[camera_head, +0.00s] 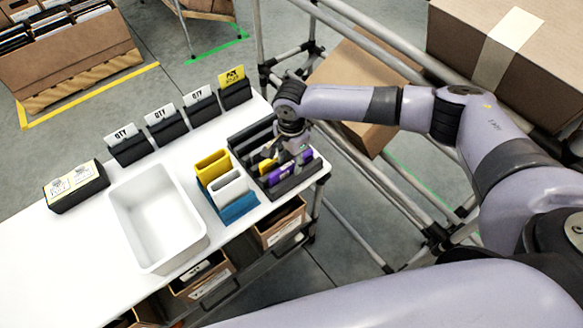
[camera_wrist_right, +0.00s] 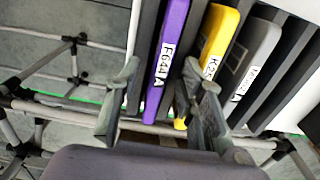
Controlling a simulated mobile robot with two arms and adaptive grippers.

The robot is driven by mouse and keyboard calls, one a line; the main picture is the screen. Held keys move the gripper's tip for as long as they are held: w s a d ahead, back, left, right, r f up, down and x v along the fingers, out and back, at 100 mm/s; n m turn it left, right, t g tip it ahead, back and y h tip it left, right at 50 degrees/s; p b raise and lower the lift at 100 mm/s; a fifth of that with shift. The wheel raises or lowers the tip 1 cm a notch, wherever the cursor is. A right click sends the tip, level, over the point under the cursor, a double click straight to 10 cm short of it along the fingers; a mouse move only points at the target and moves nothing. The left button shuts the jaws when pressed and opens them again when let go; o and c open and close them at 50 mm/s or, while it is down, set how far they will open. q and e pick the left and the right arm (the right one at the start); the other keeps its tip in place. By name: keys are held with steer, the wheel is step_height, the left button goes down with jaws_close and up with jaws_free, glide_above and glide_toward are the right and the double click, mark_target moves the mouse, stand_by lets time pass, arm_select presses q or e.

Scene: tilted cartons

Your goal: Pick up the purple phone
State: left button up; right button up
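The purple phone (camera_head: 281,173) stands on edge in a slot of the dark rack (camera_head: 311,177) at the right end of the white table. In the right wrist view the purple phone (camera_wrist_right: 168,58) carries a white label reading F644A. My right gripper (camera_head: 288,154) is over the rack from above. In the wrist view its two fingers (camera_wrist_right: 160,84) are spread, one on each side of the phone's near end. Whether they touch it cannot be told. The gripper partly hides the phone in the head view. My left gripper is not in view.
A yellow phone (camera_wrist_right: 218,38) and a grey phone (camera_wrist_right: 254,58) stand beside the purple one in the rack. Yellow, white and blue holders (camera_head: 228,187) and a white bin (camera_head: 158,217) are to the left. A metal pipe frame (camera_head: 350,165) is close on the right.

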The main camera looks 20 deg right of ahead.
steer(key=shift+c, duration=0.2)
jaws_close()
steer(key=shift+r, duration=0.2)
